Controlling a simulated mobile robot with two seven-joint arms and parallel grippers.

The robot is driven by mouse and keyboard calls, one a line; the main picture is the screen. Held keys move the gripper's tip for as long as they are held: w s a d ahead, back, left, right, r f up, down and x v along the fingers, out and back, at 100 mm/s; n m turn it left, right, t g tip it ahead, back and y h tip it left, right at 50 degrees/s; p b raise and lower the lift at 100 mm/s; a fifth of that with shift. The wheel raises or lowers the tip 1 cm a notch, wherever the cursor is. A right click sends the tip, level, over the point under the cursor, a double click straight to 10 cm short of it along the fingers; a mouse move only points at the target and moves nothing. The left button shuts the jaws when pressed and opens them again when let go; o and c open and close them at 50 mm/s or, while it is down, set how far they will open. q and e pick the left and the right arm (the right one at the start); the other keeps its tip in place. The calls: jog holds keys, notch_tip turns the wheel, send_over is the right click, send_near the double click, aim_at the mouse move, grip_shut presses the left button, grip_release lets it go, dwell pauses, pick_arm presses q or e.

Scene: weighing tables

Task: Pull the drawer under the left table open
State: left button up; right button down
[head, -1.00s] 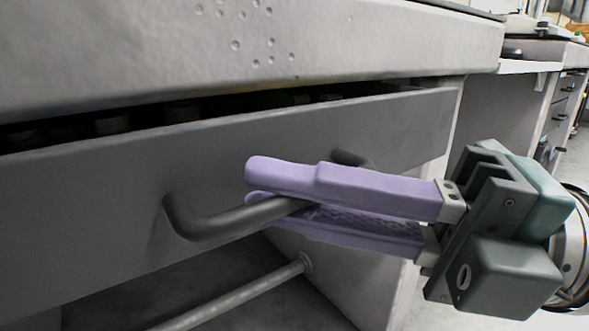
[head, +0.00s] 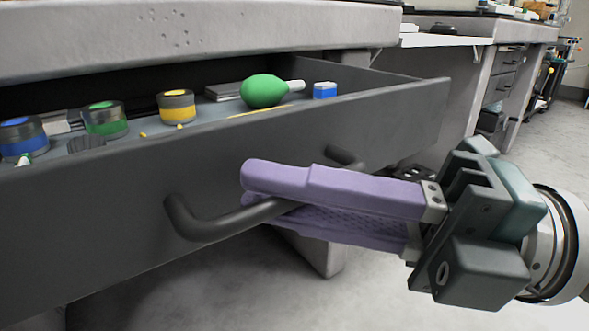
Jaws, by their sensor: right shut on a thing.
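The grey drawer (head: 110,215) under the near table (head: 270,30) stands well open, and its inside shows. Its dark bar handle (head: 205,225) sticks out from the front panel. My right gripper (head: 255,192) comes in from the right, and its purple fingers are shut around the handle bar, one above and one below. The left gripper is not in view.
In the drawer lie a green blower bulb (head: 264,91), a small blue block (head: 325,90) and jars with yellow (head: 176,107), green (head: 105,119) and blue (head: 22,138) bands. Another bench with drawers (head: 504,62) stands at the right. The floor (head: 390,290) below is clear.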

jog(key=shift+s, duration=0.1)
dwell(0.3)
jog(key=c, duration=0.9)
grip_release()
jog(key=p+v, duration=0.1)
jog(key=v, duration=0.9)
